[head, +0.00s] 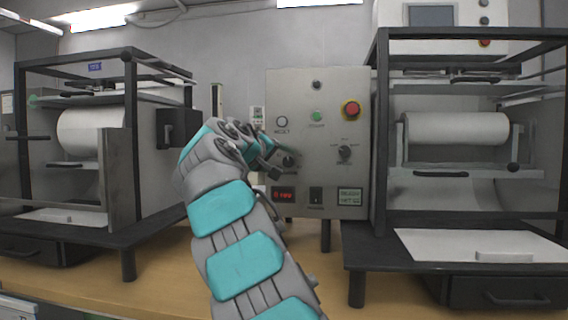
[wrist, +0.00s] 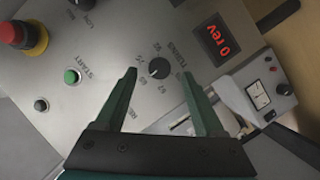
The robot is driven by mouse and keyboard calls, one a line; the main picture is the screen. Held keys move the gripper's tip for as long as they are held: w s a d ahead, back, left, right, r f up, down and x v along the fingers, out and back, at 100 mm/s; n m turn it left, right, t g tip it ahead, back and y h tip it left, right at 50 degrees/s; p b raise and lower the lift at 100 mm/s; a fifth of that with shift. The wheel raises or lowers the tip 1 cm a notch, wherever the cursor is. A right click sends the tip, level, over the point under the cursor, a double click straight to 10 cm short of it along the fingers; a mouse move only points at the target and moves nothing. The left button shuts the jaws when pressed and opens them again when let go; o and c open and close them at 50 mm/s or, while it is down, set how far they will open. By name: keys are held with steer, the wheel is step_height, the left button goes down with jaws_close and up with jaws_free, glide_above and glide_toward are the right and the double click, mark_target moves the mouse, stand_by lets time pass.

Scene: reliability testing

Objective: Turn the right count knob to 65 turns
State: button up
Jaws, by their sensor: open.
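The count knob (wrist: 159,68) is small, round and dark, with "TURNS" lettering and a ring of numbers around it on the grey panel. It also shows at my gripper's tip in the head view (head: 289,161). My gripper (wrist: 159,74) is open, and its two green fingers appear on either side of the knob with visible gaps. I cannot tell how far the fingertips are from the panel. In the head view my gripper (head: 279,160) is partly hidden by my wrist. The red display (wrist: 223,45) reads "0 rev". The knob's pointer direction is too small to tell.
The control panel (head: 325,90) stands between two framed roller machines, left (head: 128,85) and right (head: 381,120). A second knob (head: 345,153), a green start button (head: 317,116) and a red emergency stop (head: 351,109) are nearby. A small meter box (wrist: 258,95) shows beside the panel.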

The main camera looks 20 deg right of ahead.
steer(key=v, duration=0.5)
steer(key=shift+f, duration=0.1)
steer(key=shift+a, duration=0.1)
